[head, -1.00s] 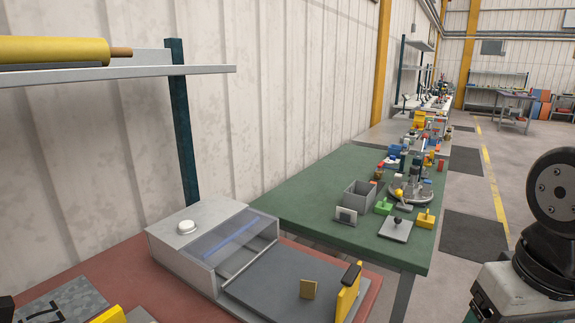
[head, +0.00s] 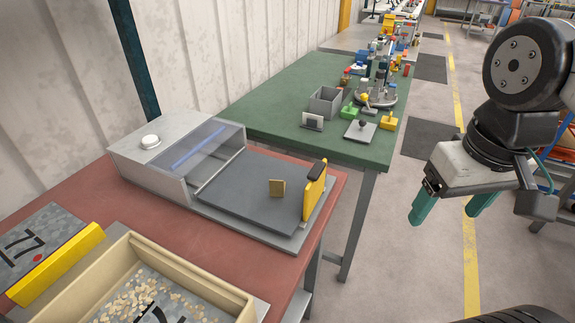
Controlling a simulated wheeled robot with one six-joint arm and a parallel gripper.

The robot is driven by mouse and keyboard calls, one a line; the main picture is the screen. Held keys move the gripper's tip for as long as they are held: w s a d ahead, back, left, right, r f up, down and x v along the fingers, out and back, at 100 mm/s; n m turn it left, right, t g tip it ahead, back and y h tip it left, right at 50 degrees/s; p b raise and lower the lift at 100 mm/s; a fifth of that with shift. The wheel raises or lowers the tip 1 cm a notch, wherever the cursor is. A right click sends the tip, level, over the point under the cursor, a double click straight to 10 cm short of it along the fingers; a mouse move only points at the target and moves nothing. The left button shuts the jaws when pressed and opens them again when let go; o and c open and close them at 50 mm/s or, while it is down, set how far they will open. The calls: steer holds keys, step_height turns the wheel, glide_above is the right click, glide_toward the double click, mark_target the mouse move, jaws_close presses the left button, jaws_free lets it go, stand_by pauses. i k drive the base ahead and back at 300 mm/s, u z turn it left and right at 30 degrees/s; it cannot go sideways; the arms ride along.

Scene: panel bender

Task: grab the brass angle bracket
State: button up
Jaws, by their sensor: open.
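The bender sits on a red table (head: 75,185), with a clear cover over a blue strip and a white button (head: 150,141). A beige tray of chips (head: 245,305) is in front. A green table (head: 258,110) with several small items stands behind.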

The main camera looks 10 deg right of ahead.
mark_target(277, 188)
steer(key=z, duration=1.7)
steer(key=i, duration=1.45)
steer(key=u, duration=3.05)
